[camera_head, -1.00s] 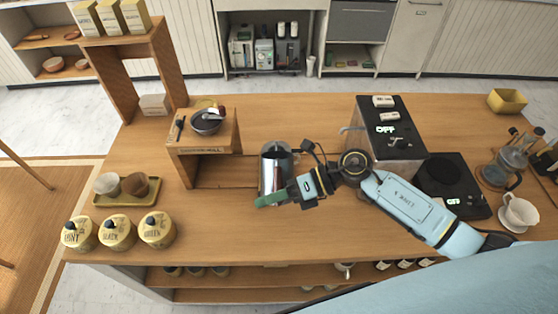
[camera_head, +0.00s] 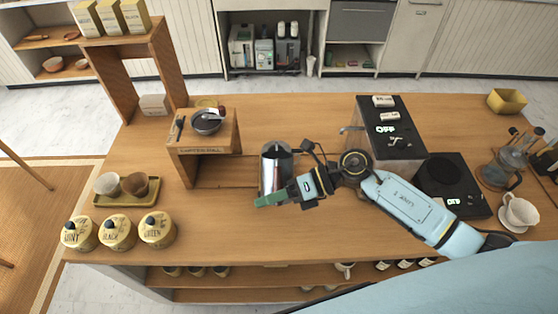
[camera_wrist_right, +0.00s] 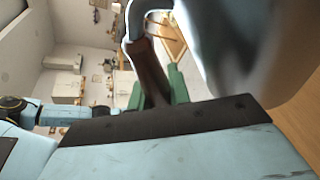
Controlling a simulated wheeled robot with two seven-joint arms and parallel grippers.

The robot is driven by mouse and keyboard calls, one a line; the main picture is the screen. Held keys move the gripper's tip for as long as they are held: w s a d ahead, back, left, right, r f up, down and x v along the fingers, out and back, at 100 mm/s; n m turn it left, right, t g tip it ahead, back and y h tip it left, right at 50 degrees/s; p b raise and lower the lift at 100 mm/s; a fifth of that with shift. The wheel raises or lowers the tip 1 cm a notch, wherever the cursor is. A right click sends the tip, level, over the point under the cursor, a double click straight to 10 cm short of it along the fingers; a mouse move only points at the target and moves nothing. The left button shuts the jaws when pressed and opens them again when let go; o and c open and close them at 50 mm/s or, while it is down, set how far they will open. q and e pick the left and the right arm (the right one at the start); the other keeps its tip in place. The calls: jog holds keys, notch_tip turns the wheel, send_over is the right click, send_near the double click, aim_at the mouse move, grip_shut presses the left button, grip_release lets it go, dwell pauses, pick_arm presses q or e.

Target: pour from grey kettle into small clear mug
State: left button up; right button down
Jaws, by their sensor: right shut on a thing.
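The grey kettle (camera_head: 275,168) is a shiny metal vessel near the middle of the counter in the head view, looking about upright. My right gripper (camera_head: 272,200) is at its near side, with green fingers. In the right wrist view the fingers (camera_wrist_right: 160,90) are shut around the kettle's brown handle (camera_wrist_right: 148,68), and the grey kettle body (camera_wrist_right: 245,45) fills the upper right. I cannot tell whether the kettle's base touches the counter. I cannot pick out a small clear mug with certainty. My left gripper is not in view.
A wooden stand (camera_head: 204,150) with a dark bowl is left of the kettle. A tray (camera_head: 126,199) with two cups and several yellow canisters (camera_head: 118,233) lie further left. A black-topped machine (camera_head: 388,150) and a hotplate (camera_head: 453,178) stand right. The counter's front middle is clear.

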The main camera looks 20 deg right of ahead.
notch_tip(320, 180, down, 2)
jog(key=shift+s+f+n+b, duration=0.15)
jog(key=shift+n+b, duration=0.25)
jog(key=shift+b, duration=0.7)
jog(key=shift+r, duration=0.2)
jog(key=shift+r+p, duration=0.35)
jog(key=shift+p, duration=0.15)
jog(key=shift+r, duration=0.1)
jog(key=shift+r+m+p, duration=0.3)
jog(key=shift+r+p, duration=0.05)
jog(key=shift+p, duration=0.05)
jog(key=shift+r, duration=0.1)
